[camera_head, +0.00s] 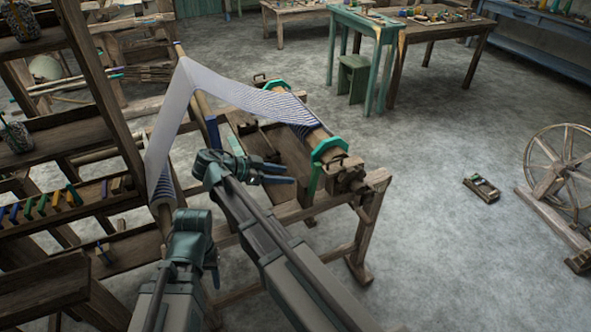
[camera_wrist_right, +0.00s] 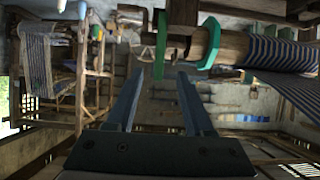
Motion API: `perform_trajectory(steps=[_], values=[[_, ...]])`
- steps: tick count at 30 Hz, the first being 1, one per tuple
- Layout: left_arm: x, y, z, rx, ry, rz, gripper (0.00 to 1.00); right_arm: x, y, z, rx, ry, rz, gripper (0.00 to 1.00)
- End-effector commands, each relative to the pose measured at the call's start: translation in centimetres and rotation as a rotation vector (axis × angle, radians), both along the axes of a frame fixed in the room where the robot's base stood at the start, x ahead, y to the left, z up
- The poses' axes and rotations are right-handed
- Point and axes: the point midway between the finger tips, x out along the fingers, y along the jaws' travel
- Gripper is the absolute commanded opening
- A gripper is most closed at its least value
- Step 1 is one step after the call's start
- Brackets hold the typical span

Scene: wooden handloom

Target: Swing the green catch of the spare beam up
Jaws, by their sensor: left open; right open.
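The beam (camera_head: 318,138) with striped blue and white cloth carries a green eight-sided flange (camera_head: 330,148) near its end. A narrow green bar, the catch (camera_head: 314,181), hangs down beside it. In the right wrist view the catch (camera_wrist_right: 160,47) is upright beside the green flange (camera_wrist_right: 208,43). My right gripper (camera_head: 283,174) is open and empty, left of the catch. In the right wrist view its fingers (camera_wrist_right: 155,80) are spread, with the catch seen between and beyond the tips, apart from them. My left gripper (camera_head: 212,268) is low at the left; its fingertips are hard to make out.
The loom's wooden frame (camera_head: 374,182) surrounds the beam end. White cloth (camera_head: 190,85) stretches over the loom to the left. A shelf rack (camera_head: 110,100) stands left. Open floor lies to the right, with a spinning wheel (camera_head: 562,165) and a small wooden object (camera_head: 482,188).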

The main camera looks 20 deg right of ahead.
Motion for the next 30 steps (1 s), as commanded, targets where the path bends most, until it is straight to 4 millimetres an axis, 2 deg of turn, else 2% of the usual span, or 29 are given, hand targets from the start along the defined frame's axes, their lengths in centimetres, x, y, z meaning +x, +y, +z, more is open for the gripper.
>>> perform_trajectory(steps=[1, 6, 23, 26, 30], values=[[0.0, 0.0, 0.6, 0.0, 0.0, 0.0, 0.5, 0.1, 0.6, 0.6, 0.0, -0.001, 0.002, 0.53], [0.0, 0.0, 1.0, 0.0, 0.0, 0.0, 0.5, -0.1, 1.7, 1.0, 0.0, 0.0, 0.0, 0.53], [0.0, 0.0, 1.0, 0.0, 0.0, 0.0, 0.5, -0.2, 1.8, 0.9, 0.003, 0.005, 0.002, 0.53], [0.0, 0.0, 1.0, 0.0, 0.0, 0.0, 0.5, -0.9, 1.3, 0.2, 0.038, 0.064, 0.029, 0.53], [0.0, 0.0, 1.0, 0.0, 0.0, 0.0, 0.5, -3.4, -0.1, -2.7, 0.183, 0.285, 0.162, 0.53]])
